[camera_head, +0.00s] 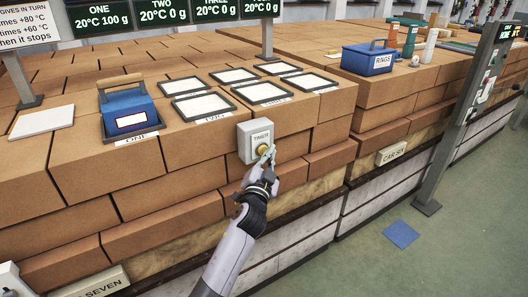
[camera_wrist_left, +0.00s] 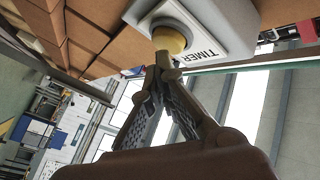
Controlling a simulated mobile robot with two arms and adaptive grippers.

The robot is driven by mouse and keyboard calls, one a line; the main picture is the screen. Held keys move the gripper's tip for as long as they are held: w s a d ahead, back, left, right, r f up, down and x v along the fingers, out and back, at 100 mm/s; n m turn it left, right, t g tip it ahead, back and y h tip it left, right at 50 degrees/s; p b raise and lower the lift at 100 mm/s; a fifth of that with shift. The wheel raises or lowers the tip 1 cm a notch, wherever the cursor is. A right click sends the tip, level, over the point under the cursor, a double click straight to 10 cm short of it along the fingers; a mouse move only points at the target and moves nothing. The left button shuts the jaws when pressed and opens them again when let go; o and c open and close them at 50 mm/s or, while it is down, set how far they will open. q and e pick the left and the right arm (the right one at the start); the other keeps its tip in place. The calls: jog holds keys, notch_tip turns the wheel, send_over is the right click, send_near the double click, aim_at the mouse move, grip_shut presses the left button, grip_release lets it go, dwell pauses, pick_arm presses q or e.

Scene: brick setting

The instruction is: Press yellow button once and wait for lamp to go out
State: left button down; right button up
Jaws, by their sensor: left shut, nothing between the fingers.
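A light grey box marked TIMER (camera_head: 255,133) is fixed to the front face of the brick stack. Its round yellow button (camera_head: 262,148) is partly hidden behind my fingers. My left gripper (camera_head: 267,157) is shut and empty, its fingertips right at the button. In the left wrist view the yellow button (camera_wrist_left: 170,38) stands out from the white TIMER box (camera_wrist_left: 205,30). The closed fingertips (camera_wrist_left: 163,60) meet the button's lower edge there; I cannot tell whether it is pressed in. I cannot make out a lit lamp. My right gripper is not in view.
A blue block with a handle (camera_head: 130,110) and several framed white plates (camera_head: 203,106) lie on the brick top. Dark display signs (camera_head: 163,12) stand behind. A blue RINGS box (camera_head: 369,59) and a grey post (camera_head: 462,130) are to the right.

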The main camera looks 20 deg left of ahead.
pick_arm(q)
jog(key=shift+w+a, duration=0.3)
jog(key=shift+a, duration=0.1)
dwell(0.4)
dwell(0.4)
jog(key=shift+s+d, duration=0.6)
jog(key=shift+d, duration=0.1)
jog(key=shift+s+d+b, duration=0.15)
jog(key=shift+s+d, duration=0.6)
jog(key=shift+d, duration=0.25)
jog(key=shift+s+d+b, duration=0.15)
jog(key=shift+s+d, duration=0.6)
jog(key=shift+d, duration=0.25)
